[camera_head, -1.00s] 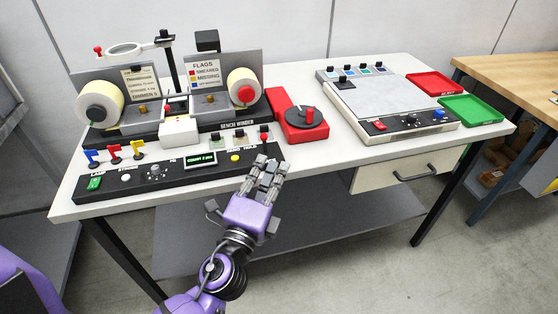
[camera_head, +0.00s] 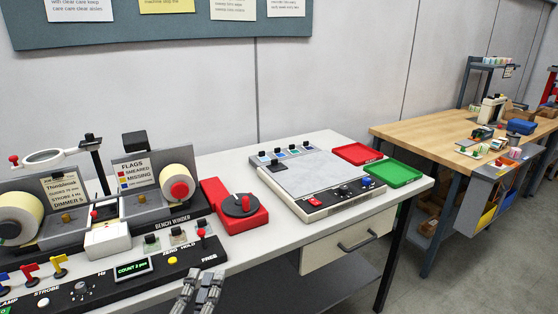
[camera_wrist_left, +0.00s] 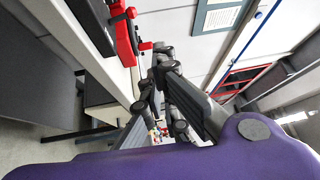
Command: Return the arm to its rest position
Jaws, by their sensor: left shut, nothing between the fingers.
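My left gripper (camera_head: 198,292) is at the bottom edge of the head view, in front of the white bench's front edge. Its grey fingers are together with nothing between them; the rest of the arm is cut off below. In the left wrist view the dark fingers (camera_wrist_left: 160,85) and my purple wrist housing fill the lower part, with the bench seen sideways behind. My right gripper is not in view.
The white bench (camera_head: 262,241) carries the bench winder (camera_head: 160,226) with its control panel (camera_head: 100,278), a red dial unit (camera_head: 236,206), a grey-topped console (camera_head: 309,178), a red tray (camera_head: 357,153) and a green tray (camera_head: 394,173). A wooden bench (camera_head: 420,130) stands at the right.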

